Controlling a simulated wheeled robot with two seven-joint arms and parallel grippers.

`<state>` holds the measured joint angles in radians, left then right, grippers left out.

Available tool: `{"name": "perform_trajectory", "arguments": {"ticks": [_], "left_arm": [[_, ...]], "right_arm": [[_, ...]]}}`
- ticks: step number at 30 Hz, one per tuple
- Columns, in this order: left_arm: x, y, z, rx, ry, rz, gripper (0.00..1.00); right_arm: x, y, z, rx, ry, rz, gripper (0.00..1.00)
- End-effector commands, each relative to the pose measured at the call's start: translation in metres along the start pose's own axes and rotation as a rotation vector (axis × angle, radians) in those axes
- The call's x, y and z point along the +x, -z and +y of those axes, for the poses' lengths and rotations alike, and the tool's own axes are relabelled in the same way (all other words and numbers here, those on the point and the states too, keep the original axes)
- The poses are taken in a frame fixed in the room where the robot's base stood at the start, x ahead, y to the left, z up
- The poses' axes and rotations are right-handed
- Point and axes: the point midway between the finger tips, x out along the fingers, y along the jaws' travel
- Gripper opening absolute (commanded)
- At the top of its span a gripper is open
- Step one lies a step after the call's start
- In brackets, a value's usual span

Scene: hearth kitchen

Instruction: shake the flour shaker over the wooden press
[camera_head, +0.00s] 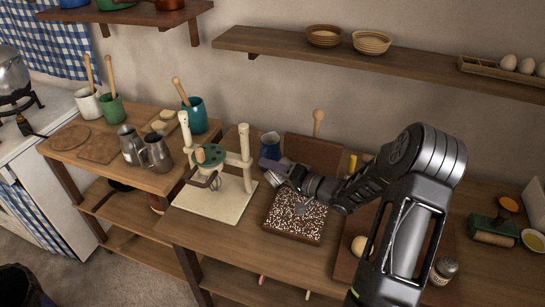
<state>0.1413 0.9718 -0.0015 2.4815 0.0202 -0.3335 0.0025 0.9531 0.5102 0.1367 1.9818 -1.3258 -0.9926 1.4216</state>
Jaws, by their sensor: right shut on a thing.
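My right gripper (277,170) reaches in from the right above the table, next to a blue mug (270,145). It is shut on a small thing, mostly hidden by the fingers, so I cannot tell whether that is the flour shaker. A pale wooden press frame (241,190) with two upright posts and a green round part stands just left of the gripper. A jar with a grey metal top (445,268), like a shaker, stands at the front right. My left gripper is out of view.
A dark block with white specks (293,228) lies below my right wrist, with a small grey thing on it. A wooden board (345,262) lies partly behind my forearm. Metal jugs (157,153) stand on the left table. A shelf (430,72) runs along the wall.

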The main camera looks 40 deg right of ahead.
Motion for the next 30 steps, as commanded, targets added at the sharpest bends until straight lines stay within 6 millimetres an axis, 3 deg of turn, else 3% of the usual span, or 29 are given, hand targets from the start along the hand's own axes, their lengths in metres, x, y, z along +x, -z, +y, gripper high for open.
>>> {"name": "perform_trajectory", "arguments": {"ticks": [17, 30], "left_arm": [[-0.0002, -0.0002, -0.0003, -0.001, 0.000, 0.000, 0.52], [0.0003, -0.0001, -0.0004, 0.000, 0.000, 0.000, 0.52]], "right_arm": [[-0.0001, 0.0006, -0.0015, -0.076, -0.030, 0.001, 0.04], [-0.0014, 0.0045, -0.0030, -0.604, -0.249, 0.001, 0.04]]}}
